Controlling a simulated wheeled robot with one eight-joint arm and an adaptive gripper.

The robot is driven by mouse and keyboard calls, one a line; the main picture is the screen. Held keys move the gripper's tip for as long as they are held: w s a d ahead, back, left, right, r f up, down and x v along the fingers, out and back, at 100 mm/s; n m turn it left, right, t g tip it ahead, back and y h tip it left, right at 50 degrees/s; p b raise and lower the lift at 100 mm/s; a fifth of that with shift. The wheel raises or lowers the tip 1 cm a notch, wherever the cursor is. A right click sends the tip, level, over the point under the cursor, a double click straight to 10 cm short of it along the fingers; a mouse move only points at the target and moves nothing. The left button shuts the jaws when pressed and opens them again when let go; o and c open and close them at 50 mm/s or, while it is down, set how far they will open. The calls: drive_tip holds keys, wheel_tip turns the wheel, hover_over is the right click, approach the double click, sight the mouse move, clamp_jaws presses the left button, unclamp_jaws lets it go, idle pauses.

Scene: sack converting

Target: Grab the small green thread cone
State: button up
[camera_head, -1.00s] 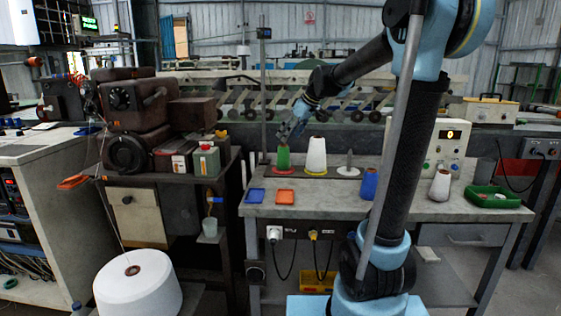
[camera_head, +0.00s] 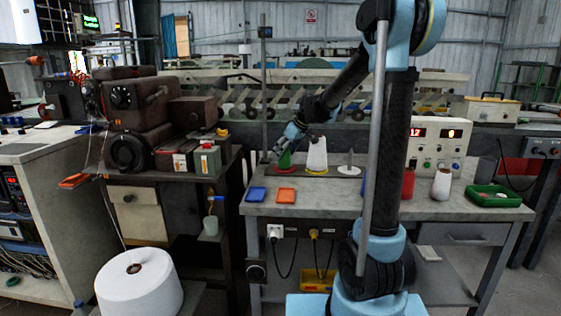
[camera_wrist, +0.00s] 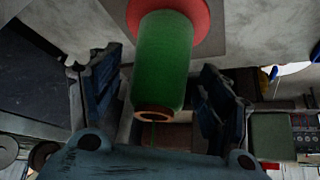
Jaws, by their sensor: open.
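The small green thread cone (camera_head: 285,161) stands on a red disc at the left of a row at the back of the workbench. In the wrist view the green cone (camera_wrist: 164,65) lies between the two fingers of my gripper (camera_wrist: 155,80), its brown-rimmed end toward the palm. A gap shows on each side, so the fingers do not appear to touch it. In the head view my gripper (camera_head: 279,149) is at the cone's upper part and hides some of it. My gripper is open and holds nothing.
A white cone (camera_head: 317,153) stands close to the right on a yellow disc, then a spindle on a white disc (camera_head: 348,170). Blue (camera_head: 256,194) and orange (camera_head: 286,196) trays lie in front. A green tray (camera_head: 492,196) sits far right.

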drive_tip(key=shift+x, duration=1.9)
drive_tip(key=shift+w+r, duration=0.1)
drive_tip(key=shift+w, duration=0.05)
drive_tip(key=c, duration=1.3)
drive_tip(key=shift+o, duration=0.2)
